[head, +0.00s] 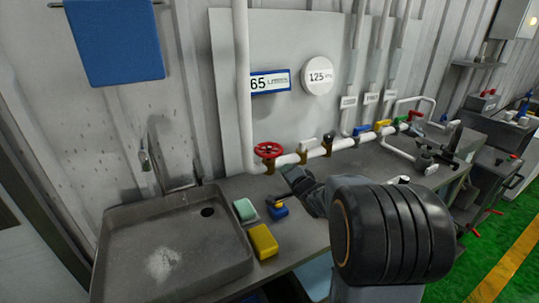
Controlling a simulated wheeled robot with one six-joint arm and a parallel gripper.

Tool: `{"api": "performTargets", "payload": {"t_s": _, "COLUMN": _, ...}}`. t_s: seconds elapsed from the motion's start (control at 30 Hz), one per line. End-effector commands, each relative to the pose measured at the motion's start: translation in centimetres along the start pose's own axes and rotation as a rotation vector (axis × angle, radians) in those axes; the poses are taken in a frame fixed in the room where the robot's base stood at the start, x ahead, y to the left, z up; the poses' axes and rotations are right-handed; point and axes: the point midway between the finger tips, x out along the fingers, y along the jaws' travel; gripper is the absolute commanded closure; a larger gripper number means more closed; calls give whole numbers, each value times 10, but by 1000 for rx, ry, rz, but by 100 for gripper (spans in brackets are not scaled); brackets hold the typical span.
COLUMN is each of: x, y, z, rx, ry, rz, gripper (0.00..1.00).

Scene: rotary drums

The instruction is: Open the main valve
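A red handwheel valve (268,150) sits at the left end of a white horizontal pipe on the wall side of the bench, close to a white vertical pipe. It looks like the main valve; no label on it is readable. My gripper (293,177) is just below and to the right of the red wheel, low over the bench, and appears apart from it. My large dark arm joint partly blocks the view of the arm. The fingers are too small and dark to tell whether they are open or shut.
Smaller valves with white, black, blue, yellow and red handles follow along the pipe (314,152) to the right. A sink (173,245), a green sponge (245,209), a yellow block (263,241) and a blue item (279,211) lie left of my arm.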

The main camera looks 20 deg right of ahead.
Motion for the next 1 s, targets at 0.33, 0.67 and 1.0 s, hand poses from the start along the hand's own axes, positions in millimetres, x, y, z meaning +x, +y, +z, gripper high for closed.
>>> {"api": "performTargets", "payload": {"t_s": 0.33, "x": 17, "y": 8, "z": -11, "rx": 390, "ry": -153, "rz": -263, "gripper": 55}}
{"api": "performTargets", "payload": {"t_s": 0.67, "x": 60, "y": -7, "z": -7, "rx": 426, "ry": -175, "rz": -285, "gripper": 55}}
{"api": "performTargets", "payload": {"t_s": 1.0, "x": 117, "y": -25, "z": 0, "rx": 425, "ry": -173, "rz": -283, "gripper": 55}}
